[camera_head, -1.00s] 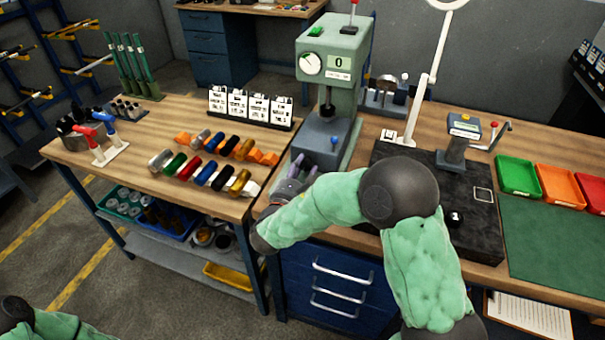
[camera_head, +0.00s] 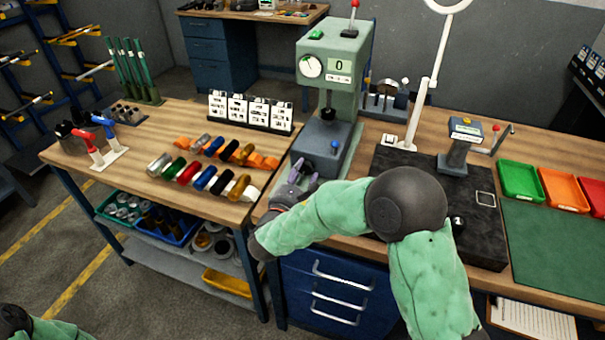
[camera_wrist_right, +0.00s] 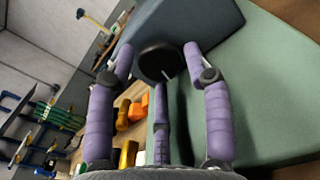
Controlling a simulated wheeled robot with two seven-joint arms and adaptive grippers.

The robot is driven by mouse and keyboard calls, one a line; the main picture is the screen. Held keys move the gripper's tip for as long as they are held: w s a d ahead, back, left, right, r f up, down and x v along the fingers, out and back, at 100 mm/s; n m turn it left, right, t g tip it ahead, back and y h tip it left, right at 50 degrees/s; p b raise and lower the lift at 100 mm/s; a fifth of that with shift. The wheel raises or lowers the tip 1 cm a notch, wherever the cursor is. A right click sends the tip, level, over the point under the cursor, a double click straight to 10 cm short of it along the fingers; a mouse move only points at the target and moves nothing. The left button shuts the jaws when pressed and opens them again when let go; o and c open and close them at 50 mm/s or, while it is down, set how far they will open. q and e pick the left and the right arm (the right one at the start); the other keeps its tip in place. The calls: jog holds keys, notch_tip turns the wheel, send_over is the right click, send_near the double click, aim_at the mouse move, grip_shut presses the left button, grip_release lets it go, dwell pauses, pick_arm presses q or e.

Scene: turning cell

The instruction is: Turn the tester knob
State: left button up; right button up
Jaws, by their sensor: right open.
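The tester (camera_head: 345,65) is a grey-green machine with a "0" display, standing on the right bench. Its round white dial (camera_head: 311,66) is on the front left. A blue knob (camera_head: 335,146) sits on its base, and a red-tipped lever (camera_head: 352,12) rises from the top. My right gripper (camera_head: 301,173) is open and empty just in front of the tester base. The right wrist view shows its purple fingers (camera_wrist_right: 163,75) spread, with a black round part (camera_wrist_right: 158,61) beyond them.
Coloured cylinders (camera_head: 205,177) lie in rows on the left bench (camera_head: 130,165), near my right wrist. A black plate (camera_head: 400,160) with a small device (camera_head: 460,145) is right of the tester. Green, orange and red trays (camera_head: 520,180) stand at the far right.

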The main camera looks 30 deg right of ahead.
jog(key=v, duration=1.1)
jog(key=shift+s+a, duration=0.2)
jog(key=shift+a, duration=0.05)
dwell(1.1)
